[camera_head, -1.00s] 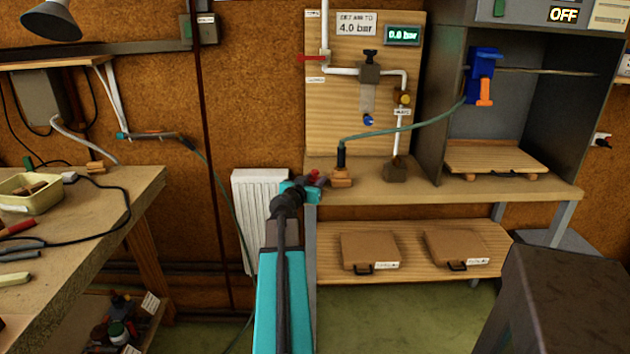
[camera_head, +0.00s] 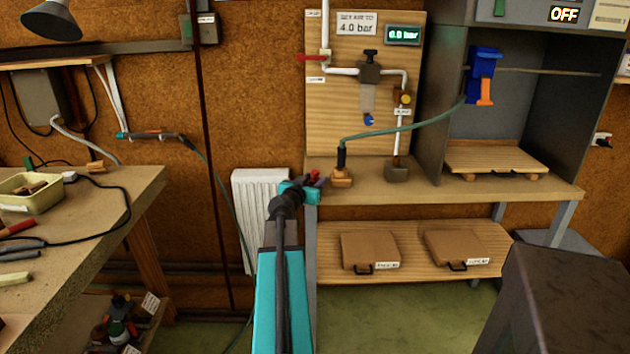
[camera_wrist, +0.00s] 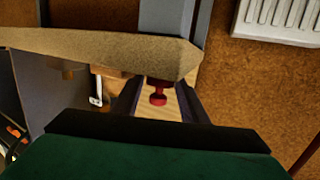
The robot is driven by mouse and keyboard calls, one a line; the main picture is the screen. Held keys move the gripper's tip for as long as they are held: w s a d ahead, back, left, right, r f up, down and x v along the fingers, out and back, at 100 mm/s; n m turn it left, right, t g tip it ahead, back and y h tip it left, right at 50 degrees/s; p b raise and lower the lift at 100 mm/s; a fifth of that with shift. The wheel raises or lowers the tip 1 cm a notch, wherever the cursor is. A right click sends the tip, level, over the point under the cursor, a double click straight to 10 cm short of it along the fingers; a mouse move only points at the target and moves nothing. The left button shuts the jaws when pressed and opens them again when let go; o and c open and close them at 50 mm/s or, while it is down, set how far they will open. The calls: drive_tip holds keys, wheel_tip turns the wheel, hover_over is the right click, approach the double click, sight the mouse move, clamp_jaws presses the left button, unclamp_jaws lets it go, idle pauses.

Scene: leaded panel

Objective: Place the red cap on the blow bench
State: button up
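The red cap (camera_wrist: 158,96) is between the two dark fingers of my gripper (camera_wrist: 159,84) in the wrist view, and they appear shut on it at their tips. In the head view the red cap (camera_head: 315,175) is a small red spot at the end of my gripper (camera_head: 318,181), partly hidden by the fingers. The blow bench (camera_head: 450,192) is a wooden-topped bench on grey legs. My gripper is at its left front corner. In the wrist view the edge of its top (camera_wrist: 100,48) crosses just beyond the cap. I cannot tell whether they touch.
A wooden block with a dark nozzle (camera_head: 341,160) stands near the bench's left end. A dark valve foot (camera_head: 396,174) stands right of it, below the air panel (camera_head: 335,110). A grey booth (camera_head: 430,110) fills the right. A radiator (camera_head: 247,190) is left of my gripper.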

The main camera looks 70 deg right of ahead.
drive_tip(key=a+r+b, duration=0.1)
drive_tip(key=a+b, duration=0.2)
drive_tip(key=a, duration=0.5)
drive_tip(key=shift+a, duration=0.2)
drive_tip(key=a+b, duration=0.1)
drive_tip(key=b, duration=0.4)
drive_tip(key=shift+a+r+b, duration=0.2)
drive_tip(key=shift+b, duration=0.1)
drive_tip(key=a+b, duration=0.1)
drive_tip(key=b, duration=0.1)
drive_tip(key=shift+b, duration=0.35)
drive_tip(key=shift+a+r+b, duration=0.15)
drive_tip(key=shift+b, duration=0.15)
drive_tip(key=shift+w, duration=0.1)
idle(0.5)
